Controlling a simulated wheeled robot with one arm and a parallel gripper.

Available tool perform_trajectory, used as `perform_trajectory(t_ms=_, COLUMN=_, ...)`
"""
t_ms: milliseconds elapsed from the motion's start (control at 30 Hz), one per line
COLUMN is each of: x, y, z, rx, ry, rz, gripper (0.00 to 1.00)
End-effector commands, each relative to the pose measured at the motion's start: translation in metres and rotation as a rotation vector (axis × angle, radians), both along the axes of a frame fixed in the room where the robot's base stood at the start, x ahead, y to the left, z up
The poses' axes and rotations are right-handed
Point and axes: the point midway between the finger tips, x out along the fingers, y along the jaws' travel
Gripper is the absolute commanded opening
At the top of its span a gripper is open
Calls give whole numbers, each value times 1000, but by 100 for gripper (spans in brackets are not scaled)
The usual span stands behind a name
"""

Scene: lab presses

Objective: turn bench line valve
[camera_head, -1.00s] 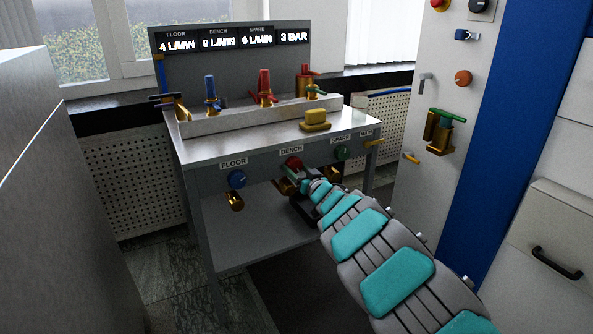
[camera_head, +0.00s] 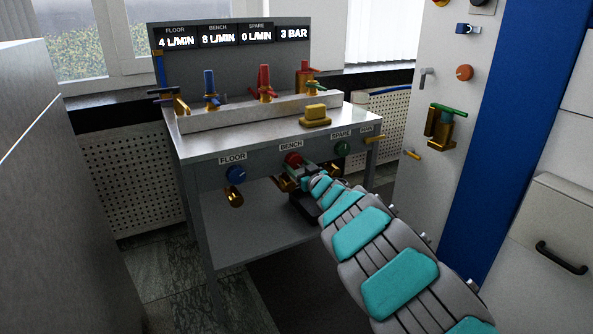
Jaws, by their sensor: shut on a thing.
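The bench line valve is a red round knob (camera_head: 292,159) under the BENCH label (camera_head: 291,147) on the front panel of the metal bench. My gripper (camera_head: 300,168) is at this knob, shut on it; my wrist hides the knob's lower right part and the fingertips are small in view. The display board (camera_head: 218,37) above the bench shows FLOOR 4, BENCH what looks like 8, SPARE 0 L/MIN, and 3 BAR.
A blue FLOOR knob (camera_head: 235,175) is left of the bench valve and a green SPARE knob (camera_head: 343,148) is to its right, near my arm. Brass spouts hang below. Several taps and a yellow block (camera_head: 315,115) stand on the benchtop. A white panel (camera_head: 420,100) with fittings is at right.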

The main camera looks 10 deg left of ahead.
Motion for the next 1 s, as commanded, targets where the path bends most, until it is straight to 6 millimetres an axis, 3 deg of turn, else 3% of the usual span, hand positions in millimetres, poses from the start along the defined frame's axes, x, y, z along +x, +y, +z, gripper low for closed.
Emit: perform_trajectory(t_ms=1000, x=2, y=-3, z=-1, rx=-798, ry=-543, rz=0, gripper=10)
